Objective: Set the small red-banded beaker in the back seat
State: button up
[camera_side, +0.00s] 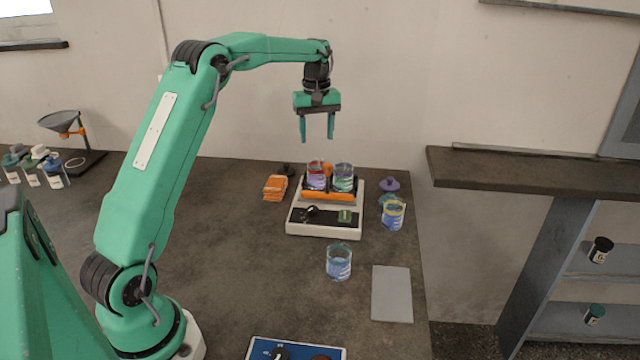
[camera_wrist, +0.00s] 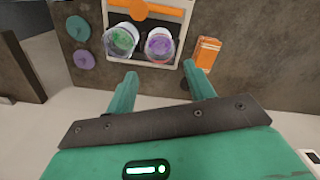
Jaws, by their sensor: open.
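A small clear beaker with a red band and purple contents (camera_side: 316,178) stands upright on the white shaker (camera_side: 297,224), behind its orange bar, on the left. It also shows in the wrist view (camera_wrist: 160,45). A beaker with green contents (camera_side: 344,180) stands close to its right; in the wrist view this beaker (camera_wrist: 121,41) is on the left. I cannot tell which seat is the back one. My gripper (camera_side: 317,136) is open and empty, pointing down, well above the shaker and beakers. Its two fingers show in the wrist view (camera_wrist: 160,73), apart from the beakers.
A yellow-banded beaker (camera_side: 393,217) stands right of the shaker, near a purple stopper (camera_side: 389,184). A blue-content beaker (camera_side: 339,264) stands in front, beside a grey slab (camera_side: 391,294). Orange cloths (camera_side: 275,187) lie left of the shaker. The bench's left middle is clear.

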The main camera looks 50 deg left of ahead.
jog(key=s+d+r+m+t, duration=0.3)
jog(key=s+d+r+m, duration=0.4)
jog(key=s+d+r, duration=0.5)
jog(key=s+d+f+m+t, duration=0.1)
jog(key=s+d+f+m, duration=0.2)
jog(key=s, duration=0.6)
jog(key=s+d+f+m+t, duration=0.1)
jog(key=s+d+f+m, duration=0.2)
jog(key=s+d, duration=0.3)
jog(key=s+f, duration=0.1)
jog(key=s, duration=0.2)
jog(key=shift+d+t, duration=0.3)
